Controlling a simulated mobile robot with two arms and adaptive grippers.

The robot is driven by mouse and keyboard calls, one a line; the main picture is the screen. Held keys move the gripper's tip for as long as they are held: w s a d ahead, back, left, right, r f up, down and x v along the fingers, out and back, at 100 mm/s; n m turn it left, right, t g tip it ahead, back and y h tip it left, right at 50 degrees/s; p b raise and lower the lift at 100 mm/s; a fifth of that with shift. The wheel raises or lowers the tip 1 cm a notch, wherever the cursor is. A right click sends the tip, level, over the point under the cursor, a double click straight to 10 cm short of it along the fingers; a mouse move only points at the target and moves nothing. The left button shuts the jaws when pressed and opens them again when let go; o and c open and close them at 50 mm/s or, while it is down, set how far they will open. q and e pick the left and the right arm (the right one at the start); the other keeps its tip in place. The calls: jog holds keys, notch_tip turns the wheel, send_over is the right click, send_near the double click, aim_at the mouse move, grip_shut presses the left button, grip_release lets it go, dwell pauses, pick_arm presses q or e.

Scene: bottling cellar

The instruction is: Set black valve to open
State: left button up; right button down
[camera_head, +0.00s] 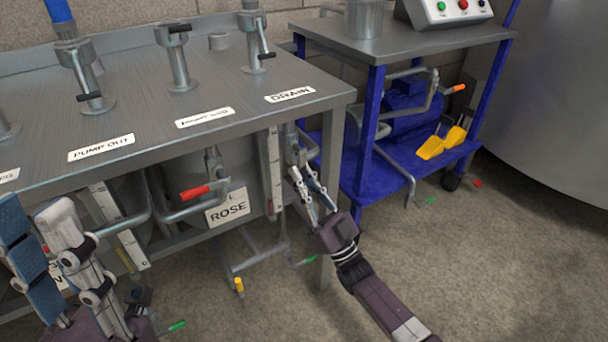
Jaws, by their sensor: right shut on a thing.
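My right gripper (305,183) reaches under the right end of the steel table, below the DRAIN label (290,95). It is shut on what looks like the handle of the black valve, on the grey pipe (291,140) by the table leg. The fingers and table edge hide the handle, so I cannot tell its colour or angle. My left gripper (36,218) is at the lower left in front of the table, its fingers apart and nothing seen between them.
Several black-handled valves, one of them at the left (90,97), stand on the table top (130,110). A red-handled valve (195,192) is under the table beside the ROSE sign (228,207). A blue cart (365,150) with a yellow scoop (432,147) stands right. Floor at lower right is clear.

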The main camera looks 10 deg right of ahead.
jog(key=shift+h, duration=0.3)
jog(key=c, duration=2)
grip_release()
jog(key=shift+o, duration=0.2)
jog(key=v, duration=1.2)
jog(key=shift+f, duration=0.15)
